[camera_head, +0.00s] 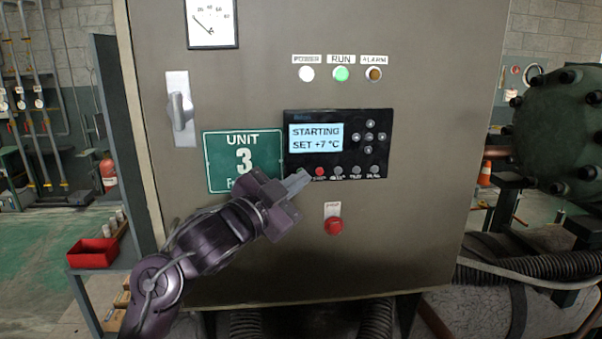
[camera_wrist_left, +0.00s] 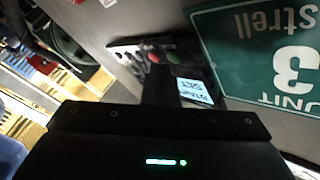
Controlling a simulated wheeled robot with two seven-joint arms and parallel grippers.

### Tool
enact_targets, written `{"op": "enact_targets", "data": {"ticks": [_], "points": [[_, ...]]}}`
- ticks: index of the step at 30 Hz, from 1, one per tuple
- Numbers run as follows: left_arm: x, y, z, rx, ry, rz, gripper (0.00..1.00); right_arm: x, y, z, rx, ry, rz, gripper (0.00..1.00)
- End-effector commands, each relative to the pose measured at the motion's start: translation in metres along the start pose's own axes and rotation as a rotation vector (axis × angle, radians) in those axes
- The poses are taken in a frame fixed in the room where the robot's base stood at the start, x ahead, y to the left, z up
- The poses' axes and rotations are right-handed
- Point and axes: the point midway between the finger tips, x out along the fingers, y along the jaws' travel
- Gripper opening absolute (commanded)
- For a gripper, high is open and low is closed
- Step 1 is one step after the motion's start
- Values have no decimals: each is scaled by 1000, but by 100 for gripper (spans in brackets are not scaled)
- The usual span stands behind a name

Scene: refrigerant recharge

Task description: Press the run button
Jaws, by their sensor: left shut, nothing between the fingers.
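The control panel (camera_head: 352,150) is black with a lit display (camera_head: 315,137) reading "STARTING" and "SET +7 °C". A row of small buttons runs along its lower edge, with a red button (camera_head: 320,171) near the left end. In the left wrist view a green button (camera_wrist_left: 173,57) sits beside the red one. In the head view the green button is hidden by my left gripper (camera_head: 303,177). That gripper is shut and empty, its fingertips at the row's left end. I cannot tell whether they touch the button. The RUN lamp (camera_head: 341,73) is green. My right gripper is out of view.
A red mushroom-shaped button (camera_head: 333,226) sits below the panel. A handle (camera_head: 180,112) and a green "UNIT 3" sign (camera_head: 231,178) are on the cabinet (camera_head: 430,200) to the left. Dark green machinery (camera_head: 560,125) stands at the right.

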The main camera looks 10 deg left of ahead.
Motion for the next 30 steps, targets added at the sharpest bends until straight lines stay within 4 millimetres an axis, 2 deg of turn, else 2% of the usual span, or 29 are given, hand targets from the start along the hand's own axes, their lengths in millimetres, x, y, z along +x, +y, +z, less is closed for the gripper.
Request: {"op": "enact_targets", "data": {"ticks": [14, 30], "points": [[-6, 5, -4, 1, 0, 1, 0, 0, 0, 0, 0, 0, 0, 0], [-38, 28, -28, 1, 1, 0, 0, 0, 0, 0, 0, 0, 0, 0]]}}
